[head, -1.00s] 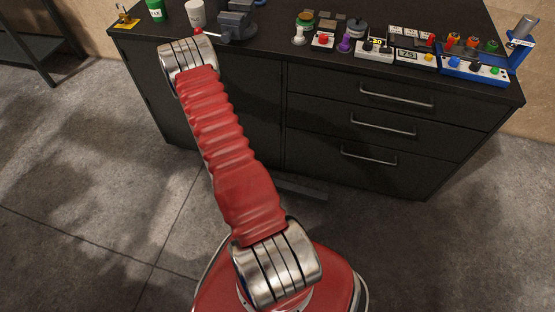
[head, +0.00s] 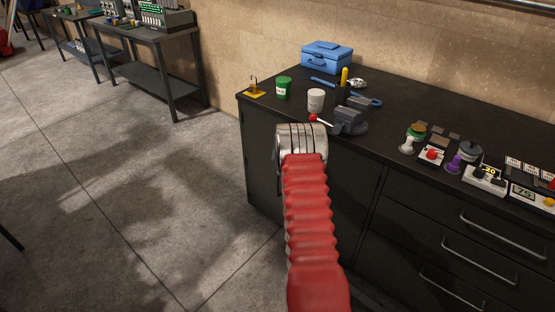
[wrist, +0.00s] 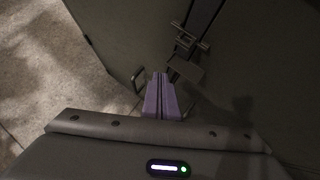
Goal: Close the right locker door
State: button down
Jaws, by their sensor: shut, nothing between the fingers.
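In the wrist view my gripper (wrist: 160,78) has its purple fingers together, with nothing between them. A dark door panel (wrist: 105,30) rises to the left of the fingertips, and another dark panel (wrist: 265,60) fills the right. A small bar handle (wrist: 138,78) is just left of the fingertips, and a metal latch (wrist: 187,40) is above them. I cannot tell which panel is the right locker door or whether the fingers touch one. In the head view the dark cabinet front (head: 345,200) is partly hidden by my arm, and my gripper is hidden.
The bench top (head: 400,105) holds a vise (head: 350,115), a white cup (head: 316,100), a green cup (head: 284,88) and a blue toolbox (head: 327,57). Drawers with bar handles (head: 480,265) are at the right. Open concrete floor (head: 130,190) lies left of the cabinet.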

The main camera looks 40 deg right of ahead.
jog(key=s+a+r, duration=0.1)
jog(key=a+r, duration=0.6)
jog(key=a, duration=0.2)
jog(key=shift+s+a, duration=0.2)
jog(key=shift+a, duration=0.05)
jog(key=shift+n, duration=0.3)
dwell(0.5)
